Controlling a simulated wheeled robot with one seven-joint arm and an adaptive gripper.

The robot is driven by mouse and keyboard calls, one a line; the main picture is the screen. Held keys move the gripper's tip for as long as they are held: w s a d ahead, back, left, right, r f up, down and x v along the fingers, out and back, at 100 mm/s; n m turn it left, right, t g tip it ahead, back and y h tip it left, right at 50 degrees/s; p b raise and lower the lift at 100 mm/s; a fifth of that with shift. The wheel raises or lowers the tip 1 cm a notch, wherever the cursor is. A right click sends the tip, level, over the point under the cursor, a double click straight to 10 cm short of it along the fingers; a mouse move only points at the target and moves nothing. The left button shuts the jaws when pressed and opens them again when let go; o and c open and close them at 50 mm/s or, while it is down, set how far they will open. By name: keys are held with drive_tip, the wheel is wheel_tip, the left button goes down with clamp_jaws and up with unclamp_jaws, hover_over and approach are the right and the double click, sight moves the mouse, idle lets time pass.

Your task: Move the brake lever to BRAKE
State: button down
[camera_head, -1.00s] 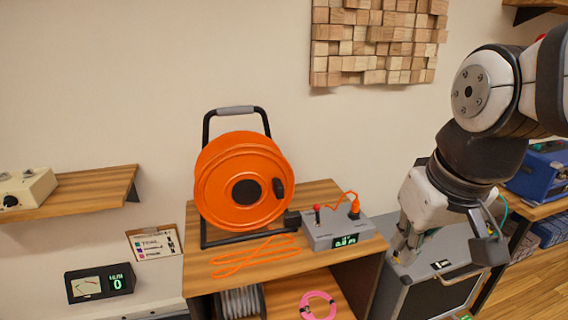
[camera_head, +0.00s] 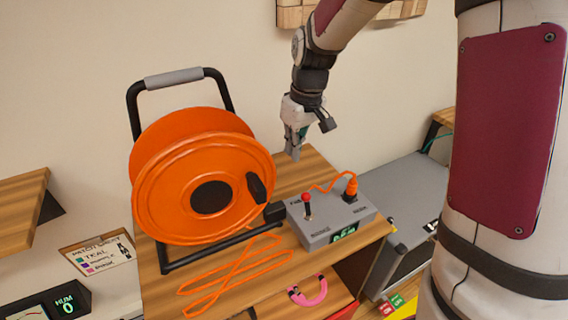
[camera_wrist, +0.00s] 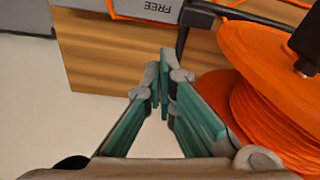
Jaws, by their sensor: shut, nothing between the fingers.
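The brake lever (camera_head: 307,205) is a short black stick with a red knob. It stands on top of a grey control box (camera_head: 334,223) on the wooden cabinet, beside the orange cable reel (camera_head: 203,173). I cannot tell its exact tilt. In the wrist view the word FREE shows on the box (camera_wrist: 158,9), but the lever is out of view. My gripper (camera_head: 293,156) points down above the rear of the cabinet top, behind the lever and apart from it. Its fingertips (camera_wrist: 163,60) are together with nothing between them.
An orange plug (camera_head: 351,189) with a cord stands on the box's right side. Orange cable (camera_head: 240,272) lies loose on the cabinet's front. The reel with its black frame crowds the left side. A grey case (camera_head: 400,195) stands to the right.

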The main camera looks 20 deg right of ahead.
sight(307, 204)
drive_tip(key=shift+w, duration=0.25)
drive_tip(key=shift+f, duration=0.15)
drive_tip(key=f, duration=0.3)
drive_tip(key=s+f, duration=0.1)
drive_tip(key=f, duration=0.5)
drive_tip(key=shift+s, duration=0.3)
drive_tip(key=shift+s+d+p, duration=0.25)
drive_tip(key=shift+s+p, duration=0.1)
drive_tip(key=shift+s, duration=0.1)
